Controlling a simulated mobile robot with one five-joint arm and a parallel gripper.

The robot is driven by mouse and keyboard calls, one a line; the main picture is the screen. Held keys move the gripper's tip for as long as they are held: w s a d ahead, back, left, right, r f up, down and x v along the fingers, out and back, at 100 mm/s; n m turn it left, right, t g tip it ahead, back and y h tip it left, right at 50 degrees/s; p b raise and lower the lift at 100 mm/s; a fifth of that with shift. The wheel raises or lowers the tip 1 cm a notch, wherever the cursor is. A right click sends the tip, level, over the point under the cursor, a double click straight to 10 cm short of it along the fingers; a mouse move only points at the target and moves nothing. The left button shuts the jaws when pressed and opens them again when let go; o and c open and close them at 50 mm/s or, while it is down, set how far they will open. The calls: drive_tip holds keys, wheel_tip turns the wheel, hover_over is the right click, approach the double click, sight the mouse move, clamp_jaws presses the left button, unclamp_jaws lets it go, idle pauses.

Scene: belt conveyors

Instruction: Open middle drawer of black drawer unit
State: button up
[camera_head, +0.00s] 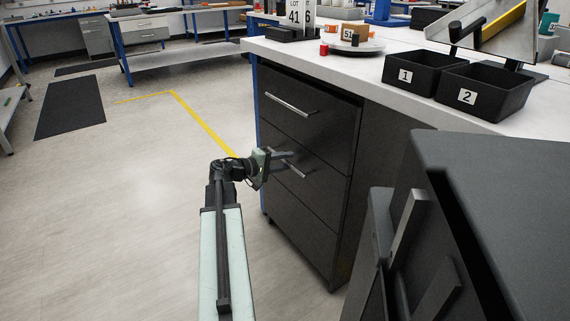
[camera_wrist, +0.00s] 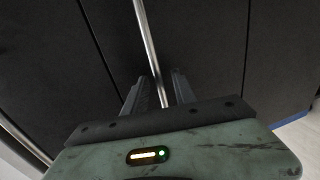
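The black drawer unit (camera_head: 310,200) stands under the white worktop, with three drawer fronts stacked and looking flush. The middle drawer (camera_head: 325,172) has a thin silver bar handle (camera_head: 295,169), partly hidden by my gripper. My gripper (camera_head: 287,157) is at this handle, reaching in from the left. In the wrist view, the bar handle (camera_wrist: 149,45) runs down between my two dark fingers (camera_wrist: 158,92). The fingers stand apart on either side of the bar, with a visible gap; I see no clear grip on it. The dark drawer front (camera_wrist: 195,40) fills the view behind.
The top drawer's handle (camera_head: 289,104) is above my gripper. The worktop (camera_head: 345,62) holds black bins (camera_head: 424,82) marked 1 and 2 and a round stand with small blocks. Open floor (camera_head: 140,180) lies to the left, with a yellow line and dark mat (camera_head: 70,106).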

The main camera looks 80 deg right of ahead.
clamp_jaws()
idle(1.4)
